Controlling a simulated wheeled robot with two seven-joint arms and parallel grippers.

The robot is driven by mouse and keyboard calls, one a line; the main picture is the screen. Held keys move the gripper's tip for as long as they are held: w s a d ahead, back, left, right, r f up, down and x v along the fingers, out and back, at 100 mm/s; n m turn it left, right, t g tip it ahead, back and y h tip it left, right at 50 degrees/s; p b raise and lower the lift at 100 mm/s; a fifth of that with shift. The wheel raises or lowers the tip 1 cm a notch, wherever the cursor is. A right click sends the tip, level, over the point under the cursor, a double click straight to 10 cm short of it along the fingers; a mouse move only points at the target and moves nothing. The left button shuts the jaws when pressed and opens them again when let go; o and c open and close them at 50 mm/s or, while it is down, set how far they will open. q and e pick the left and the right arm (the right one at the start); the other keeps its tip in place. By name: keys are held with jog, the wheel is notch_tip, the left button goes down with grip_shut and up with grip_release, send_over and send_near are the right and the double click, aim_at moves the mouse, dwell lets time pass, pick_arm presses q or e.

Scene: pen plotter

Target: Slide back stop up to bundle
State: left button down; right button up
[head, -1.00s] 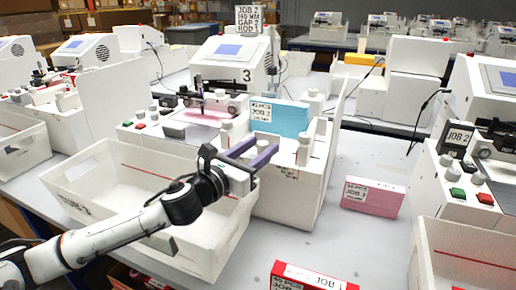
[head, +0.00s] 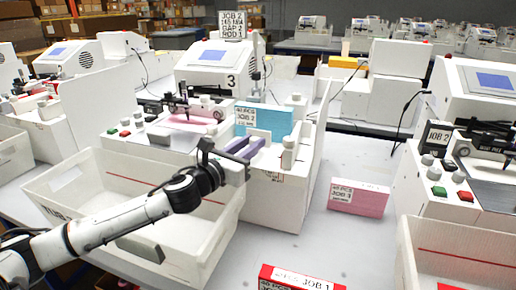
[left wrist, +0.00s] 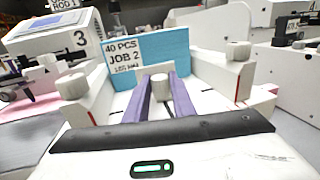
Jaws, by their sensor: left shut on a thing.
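A blue bundle (left wrist: 158,50) labelled "40 PCS JOB 2" stands on machine 3's feed table between two white side guides; it also shows in the head view (head: 277,121). The back stop (left wrist: 153,70) is a small white plate with a round knob (left wrist: 160,88), on the near side of the bundle. I cannot tell whether plate and bundle touch. My left gripper (left wrist: 163,88) has its purple fingers on either side of the knob and is shut on it. It shows in the head view (head: 246,146). My right gripper is not in view.
A white tub (head: 90,205) stands below my left arm.

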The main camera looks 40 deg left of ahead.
pick_arm(q)
jog(key=c, duration=1.5)
grip_release()
jog(key=shift+s, duration=0.1)
jog(key=shift+s+f, duration=0.1)
jog(key=shift+s, duration=0.35)
jog(key=shift+s+d, duration=0.15)
jog(key=shift+s, duration=1.4)
jog(key=shift+s+d, duration=0.2)
jog(key=shift+s, duration=1.35)
jog(key=shift+s+d, duration=0.15)
jog(key=shift+s, duration=1.4)
